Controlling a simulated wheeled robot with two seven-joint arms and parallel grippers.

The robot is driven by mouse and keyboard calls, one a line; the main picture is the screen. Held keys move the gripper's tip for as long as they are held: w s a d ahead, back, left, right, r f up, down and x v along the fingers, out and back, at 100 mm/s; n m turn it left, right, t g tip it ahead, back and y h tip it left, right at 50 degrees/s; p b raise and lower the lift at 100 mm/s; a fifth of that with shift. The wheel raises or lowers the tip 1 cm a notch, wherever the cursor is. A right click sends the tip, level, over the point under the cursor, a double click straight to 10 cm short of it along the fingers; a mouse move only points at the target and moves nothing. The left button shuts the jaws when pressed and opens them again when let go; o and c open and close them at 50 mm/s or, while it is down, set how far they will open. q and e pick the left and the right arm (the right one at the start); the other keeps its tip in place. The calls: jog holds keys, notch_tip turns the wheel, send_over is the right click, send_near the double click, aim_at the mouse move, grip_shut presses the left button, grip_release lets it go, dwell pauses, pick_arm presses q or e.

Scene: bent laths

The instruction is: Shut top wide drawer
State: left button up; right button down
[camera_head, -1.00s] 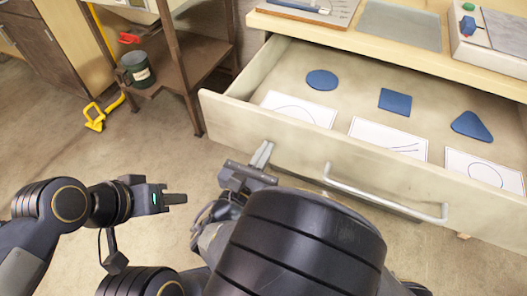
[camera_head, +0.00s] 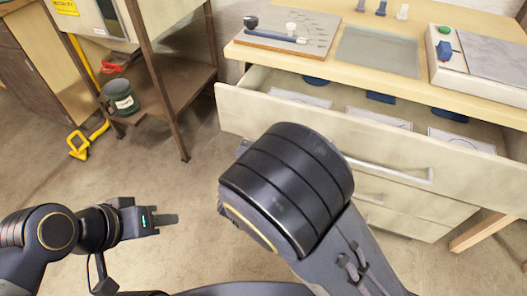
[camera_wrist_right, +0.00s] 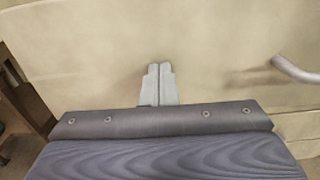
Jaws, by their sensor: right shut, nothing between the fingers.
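The top wide drawer (camera_head: 460,162) is partly open in the head view, with its pale front below the worktop and a metal bar handle (camera_head: 400,174). Inside are white cards (camera_head: 300,98) and blue shapes (camera_head: 380,97), partly under the worktop. My right gripper is mostly hidden behind my own arm there. In the right wrist view my right gripper (camera_wrist_right: 159,85) is shut and empty, its tips at the pale drawer front, left of the handle (camera_wrist_right: 297,68). I cannot tell if they touch. My left gripper (camera_head: 165,220) is over the floor, away from the drawer, seen side-on.
The worktop (camera_head: 330,62) holds a board with a tool (camera_head: 285,36), a grey mat (camera_head: 380,52) and a box (camera_head: 480,65). Lower drawers (camera_head: 400,218) look shut. At left a shelf stand (camera_head: 165,95) holds a dark green can (camera_head: 121,98). The floor between is clear.

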jog(key=x, duration=1.3)
jog(key=shift+w, duration=0.25)
jog(key=shift+w+d, duration=0.15)
jog(key=shift+w, duration=0.05)
jog(key=shift+r, duration=0.1)
jog(key=shift+w+d+r, duration=0.1)
jog(key=shift+d+r, duration=0.05)
